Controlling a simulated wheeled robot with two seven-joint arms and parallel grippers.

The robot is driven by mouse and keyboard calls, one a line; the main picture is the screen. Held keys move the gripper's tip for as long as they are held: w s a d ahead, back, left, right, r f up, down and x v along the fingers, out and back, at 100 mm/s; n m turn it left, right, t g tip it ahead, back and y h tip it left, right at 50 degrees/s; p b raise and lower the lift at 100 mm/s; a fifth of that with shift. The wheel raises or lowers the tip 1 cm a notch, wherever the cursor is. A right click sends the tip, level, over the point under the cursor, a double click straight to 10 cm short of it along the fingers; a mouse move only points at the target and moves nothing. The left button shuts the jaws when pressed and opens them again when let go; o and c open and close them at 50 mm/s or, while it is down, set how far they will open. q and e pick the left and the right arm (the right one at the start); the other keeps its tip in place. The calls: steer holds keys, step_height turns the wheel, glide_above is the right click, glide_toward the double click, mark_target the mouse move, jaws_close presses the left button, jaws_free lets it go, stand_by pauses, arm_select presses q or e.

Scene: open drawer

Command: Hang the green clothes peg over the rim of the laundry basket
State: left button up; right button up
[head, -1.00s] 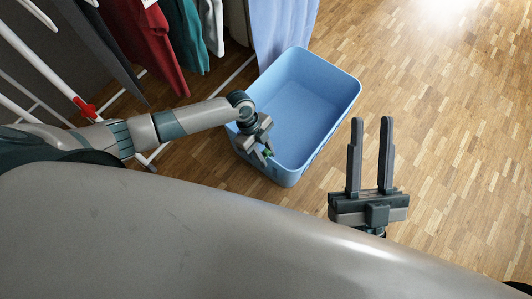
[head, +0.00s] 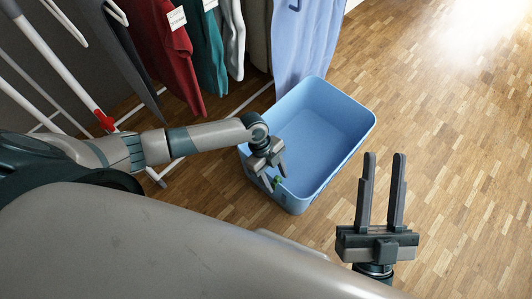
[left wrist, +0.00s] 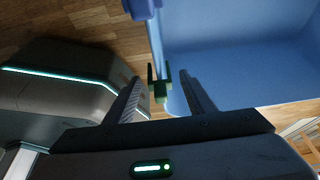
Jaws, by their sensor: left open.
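The blue laundry basket (head: 345,165) stands on the floor in the middle of the head view. The small green clothes peg (head: 277,181) is at the basket's near left rim. In the left wrist view, the peg (left wrist: 159,88) has its two prongs on either side of the basket's rim (left wrist: 157,35), and it looks seated over it. My left gripper (head: 277,181) is open around the peg, with a finger on each side and gaps visible in the wrist view. My right gripper (head: 383,155) is open and empty, to the right of the basket.
A drying rack with a white bar (head: 50,62) and hanging clothes, including a red garment (head: 170,55) and a light blue cloth (head: 305,45), stands behind and left of the basket. The wooden floor (head: 460,150) to the right is clear.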

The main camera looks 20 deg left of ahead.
arm_select(q)
steer(key=p+v, duration=0.3)
steer(key=v, duration=1.3)
arm_select(e)
steer(key=w+f+g+h, duration=0.2)
steer(key=f+g, duration=0.5)
steer(key=f, duration=0.5)
steer(key=shift+w+d+g, duration=0.2)
steer(key=shift+w+g, duration=0.2)
steer(key=shift+w, duration=0.4)
arm_select(q)
steer(key=shift+d+r, duration=0.1)
arm_select(e)
steer(key=shift+f, duration=0.1)
